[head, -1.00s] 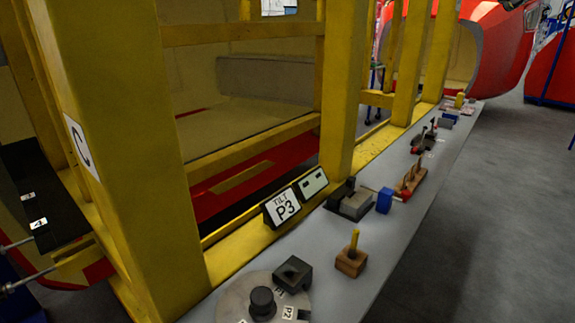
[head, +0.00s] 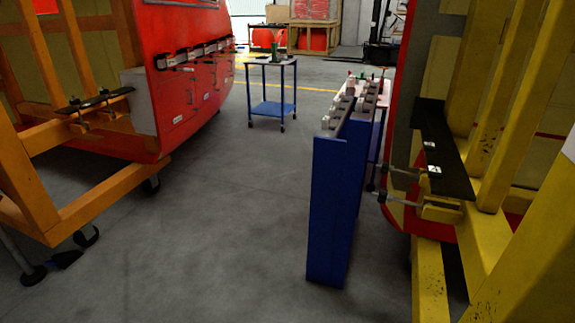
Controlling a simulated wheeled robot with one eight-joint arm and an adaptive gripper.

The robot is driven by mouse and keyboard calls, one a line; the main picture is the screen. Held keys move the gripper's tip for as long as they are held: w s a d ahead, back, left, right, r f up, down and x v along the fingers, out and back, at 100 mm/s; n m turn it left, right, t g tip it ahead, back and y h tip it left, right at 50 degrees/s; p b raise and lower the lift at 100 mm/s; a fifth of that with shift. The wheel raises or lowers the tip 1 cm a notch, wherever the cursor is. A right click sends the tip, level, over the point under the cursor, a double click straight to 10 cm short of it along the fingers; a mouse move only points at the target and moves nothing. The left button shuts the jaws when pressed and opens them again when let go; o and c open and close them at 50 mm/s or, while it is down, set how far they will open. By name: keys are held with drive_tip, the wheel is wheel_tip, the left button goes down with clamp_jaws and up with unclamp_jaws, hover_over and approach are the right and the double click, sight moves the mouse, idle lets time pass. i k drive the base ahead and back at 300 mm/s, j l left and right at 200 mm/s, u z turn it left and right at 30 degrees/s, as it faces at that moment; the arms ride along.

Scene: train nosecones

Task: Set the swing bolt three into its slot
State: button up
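Two grey swing bolts stick out to the left from the yellow frame at the right of the head view: a farther one (head: 398,171) and a nearer one (head: 400,198). Both lie roughly level. Beside them a black plate (head: 452,178) runs along the frame and carries two small white labels, a farther one (head: 430,145) and a nearer one (head: 434,169). The digits are too small to read surely, so I cannot tell which bolt is three. The slots cannot be made out. My gripper is not in view.
A tall blue stand (head: 330,205) with grey parts on top stands just left of the bolts. A blue trolley (head: 272,95) stands farther back. A red nosecone (head: 185,95) on an orange frame (head: 110,195) is at left. The grey floor between is open.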

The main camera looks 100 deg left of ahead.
sight(398, 171)
drive_tip(key=j+u, duration=0.1)
drive_tip(key=u, duration=2.4)
drive_tip(key=i+j, duration=0.4)
drive_tip(key=i, duration=0.15)
drive_tip(key=i+j, duration=0.4)
drive_tip(key=i, duration=0.15)
drive_tip(key=i+j, duration=0.4)
drive_tip(key=i, duration=0.2)
drive_tip(key=i+j+z, duration=0.1)
drive_tip(key=i+j, duration=0.2)
drive_tip(key=l+u, duration=0.05)
